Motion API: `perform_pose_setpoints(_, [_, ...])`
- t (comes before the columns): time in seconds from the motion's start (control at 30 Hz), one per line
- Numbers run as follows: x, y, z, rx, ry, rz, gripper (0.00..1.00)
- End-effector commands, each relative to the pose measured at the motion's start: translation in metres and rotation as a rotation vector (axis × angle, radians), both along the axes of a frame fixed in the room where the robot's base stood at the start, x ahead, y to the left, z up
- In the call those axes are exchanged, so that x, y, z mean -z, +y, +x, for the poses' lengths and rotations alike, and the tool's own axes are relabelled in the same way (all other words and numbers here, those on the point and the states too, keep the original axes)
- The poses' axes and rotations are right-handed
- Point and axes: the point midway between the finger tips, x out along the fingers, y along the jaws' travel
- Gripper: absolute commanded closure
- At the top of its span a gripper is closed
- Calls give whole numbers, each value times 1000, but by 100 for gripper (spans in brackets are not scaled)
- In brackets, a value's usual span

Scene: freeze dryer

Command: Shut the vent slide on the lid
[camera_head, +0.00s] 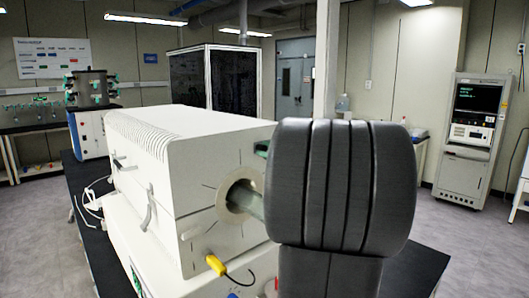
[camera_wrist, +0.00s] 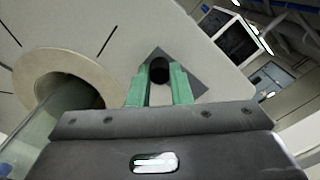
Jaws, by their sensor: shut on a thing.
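My gripper (camera_wrist: 160,80) has its two green fingers on either side of a round black knob (camera_wrist: 159,69) and is shut on it. The knob stands out from a dark grey diamond-looking plate (camera_wrist: 197,83) on the white end panel, probably the vent slide. Whether the slide is open or shut cannot be told. In the head view my dark grey arm hides the knob and most of the gripper; a bit of green finger (camera_head: 262,149) shows beside the white housing (camera_head: 190,140).
A glass tube (camera_head: 250,204) comes out of a beige ring (camera_head: 230,192) in the end panel, close to the left of my gripper. A yellow plug (camera_head: 216,265) with a cable sits below. The black bench top (camera_head: 418,262) shows at right.

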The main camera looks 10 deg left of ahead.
Motion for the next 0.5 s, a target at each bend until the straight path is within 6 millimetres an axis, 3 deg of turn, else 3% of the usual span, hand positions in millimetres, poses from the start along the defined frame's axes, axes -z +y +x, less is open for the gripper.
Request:
perform_pose_setpoints(0.03, [-1,-1,1,5,-2,1,76])
perform_pose_setpoints(0.13, [-1,-1,1,5,-2,1,59])
perform_pose_setpoints(0.5, [0,-6,-3,4,-2,1,59])
